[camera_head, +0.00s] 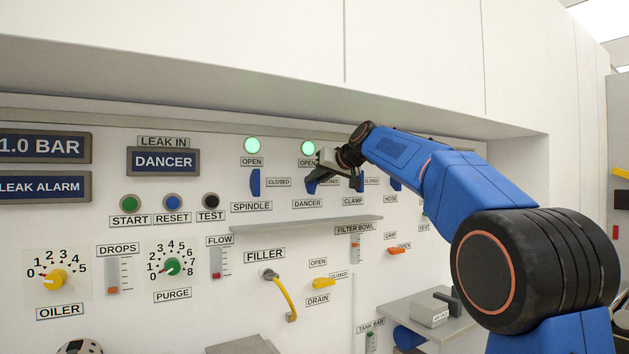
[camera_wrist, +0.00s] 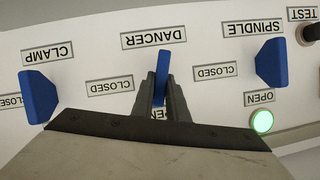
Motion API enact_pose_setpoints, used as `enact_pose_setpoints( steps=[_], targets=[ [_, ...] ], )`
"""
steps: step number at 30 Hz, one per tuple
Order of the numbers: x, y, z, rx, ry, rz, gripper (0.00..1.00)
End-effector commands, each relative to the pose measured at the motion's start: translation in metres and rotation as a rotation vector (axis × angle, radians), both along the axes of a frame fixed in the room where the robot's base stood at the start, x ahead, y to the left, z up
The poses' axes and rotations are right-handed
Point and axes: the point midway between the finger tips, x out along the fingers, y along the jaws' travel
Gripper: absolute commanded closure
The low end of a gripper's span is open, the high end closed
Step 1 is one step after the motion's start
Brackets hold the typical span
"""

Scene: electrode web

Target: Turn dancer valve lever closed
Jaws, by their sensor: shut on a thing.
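The dancer valve lever (camera_wrist: 163,68) is blue and shows between my gripper's fingers in the wrist view. Its DANCER label (camera_wrist: 153,36) is beside its free end. In the head view the lever (camera_head: 313,185) is partly covered by my gripper (camera_head: 318,180). My gripper (camera_wrist: 162,92) is shut on the lever, one dark finger on each side. The lever points nearly straight along the line between its OPEN label, mostly hidden by the fingers, and the DANCER label. The dancer CLOSED label (camera_wrist: 110,85) lies to one side of it. A green lamp (camera_head: 308,148) is lit above the lever.
The spindle lever (camera_wrist: 272,63) and clamp lever (camera_wrist: 39,97) stand on either side, apart from my fingers. A shelf (camera_head: 305,225) juts out below the lever row. An overhang runs above the panel. The LEAK IN display (camera_head: 163,161) reads DANCER.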

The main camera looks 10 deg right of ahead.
Motion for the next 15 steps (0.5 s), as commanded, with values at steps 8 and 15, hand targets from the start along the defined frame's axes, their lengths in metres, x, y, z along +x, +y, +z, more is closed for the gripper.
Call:
enact_pose_setpoints(
  steps=[8, 15],
  targets=[
    [0.0013, -0.0041, -0.0016, 0.249, 0.082, -0.001, 1.0],
    [0.0021, -0.0061, -0.004, 0.466, 0.153, -0.002, 1.0]
  ],
)
